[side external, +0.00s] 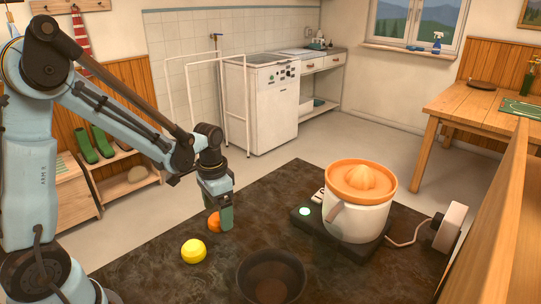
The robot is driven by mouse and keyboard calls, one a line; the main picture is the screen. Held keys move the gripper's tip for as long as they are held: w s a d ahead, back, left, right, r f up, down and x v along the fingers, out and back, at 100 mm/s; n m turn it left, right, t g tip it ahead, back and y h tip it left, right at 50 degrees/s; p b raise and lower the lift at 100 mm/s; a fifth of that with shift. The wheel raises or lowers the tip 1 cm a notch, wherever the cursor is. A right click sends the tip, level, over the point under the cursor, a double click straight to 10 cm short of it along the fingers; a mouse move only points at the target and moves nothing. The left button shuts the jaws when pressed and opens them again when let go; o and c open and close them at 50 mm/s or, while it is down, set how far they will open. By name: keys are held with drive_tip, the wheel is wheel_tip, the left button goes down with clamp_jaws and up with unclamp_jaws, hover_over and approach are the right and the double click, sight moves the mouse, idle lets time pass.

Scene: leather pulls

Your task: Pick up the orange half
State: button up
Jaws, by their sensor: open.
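The orange half (213,221) is on the dark worktop, just left of centre. My gripper (221,218) is lowered over it, pointing down. One finger stands in front of the orange half and hides its right part. The jaws are open, with the orange half at the fingers. I cannot tell from this view whether a finger touches it, and its cut face is not clearly visible.
A yellow ball-like fruit (193,251) lies close to the gripper's front left. A dark bowl (271,278) stands at the front edge of view. Worktop (265,218) between gripper and juicer is clear.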

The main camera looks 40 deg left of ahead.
drive_tip(key=shift+f, duration=1)
drive_tip(key=shift+c, duration=0.3)
drive_tip(key=c, duration=1.2)
